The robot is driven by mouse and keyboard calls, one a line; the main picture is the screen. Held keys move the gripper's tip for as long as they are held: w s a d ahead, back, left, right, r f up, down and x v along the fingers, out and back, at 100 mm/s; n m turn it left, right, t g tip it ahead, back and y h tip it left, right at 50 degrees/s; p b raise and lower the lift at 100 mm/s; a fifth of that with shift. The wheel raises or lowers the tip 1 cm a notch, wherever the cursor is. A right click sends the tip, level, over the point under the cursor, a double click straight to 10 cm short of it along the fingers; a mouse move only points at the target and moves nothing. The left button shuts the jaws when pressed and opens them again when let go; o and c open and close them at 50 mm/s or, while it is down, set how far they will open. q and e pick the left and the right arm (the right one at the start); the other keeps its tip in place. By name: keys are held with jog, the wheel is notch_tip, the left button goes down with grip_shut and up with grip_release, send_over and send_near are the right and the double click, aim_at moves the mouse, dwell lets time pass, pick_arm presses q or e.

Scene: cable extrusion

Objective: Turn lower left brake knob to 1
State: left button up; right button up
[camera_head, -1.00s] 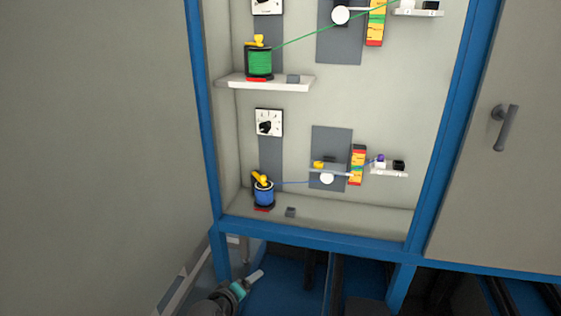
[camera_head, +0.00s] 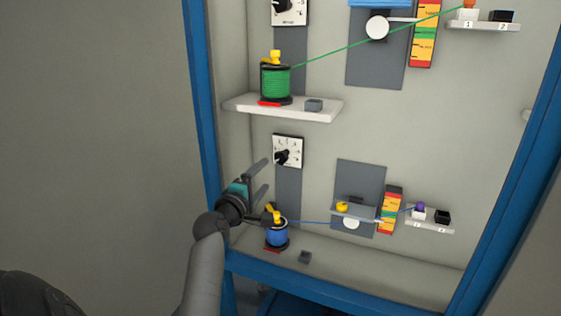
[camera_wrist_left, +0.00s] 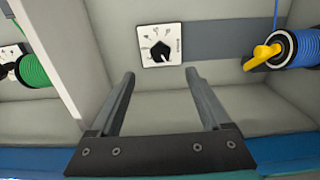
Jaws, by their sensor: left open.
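The lower left brake knob (camera_head: 283,157) is a black pointer knob on a white square dial plate (camera_head: 296,143), on a grey vertical strip in the lower bay. In the head view its pointer points to the lower left. In the left wrist view the knob (camera_wrist_left: 160,50) sits just beyond the fingertips, near the middle. My left gripper (camera_head: 262,177) is open and empty, in front of and a little below left of the dial, apart from the knob. The dial marks are too small to read surely. My right gripper is not in view.
A blue spool (camera_head: 277,234) with a yellow handle stands just below my left gripper. A green spool (camera_head: 276,84) stands on a white shelf (camera_head: 325,110) above. The cabinet's blue frame (camera_head: 203,100) is close on the left. A blue cable runs right past a grey plate (camera_head: 360,174).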

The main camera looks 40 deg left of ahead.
aim_at(281, 159)
pick_arm(q)
jog(key=b+x, duration=0.2)
jog(key=x, duration=0.9)
jog(key=shift+w+f, duration=0.1)
jog(key=shift+w, duration=0.05)
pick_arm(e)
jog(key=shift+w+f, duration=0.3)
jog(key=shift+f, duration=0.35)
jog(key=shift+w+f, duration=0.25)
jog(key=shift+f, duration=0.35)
pick_arm(q)
grip_shut()
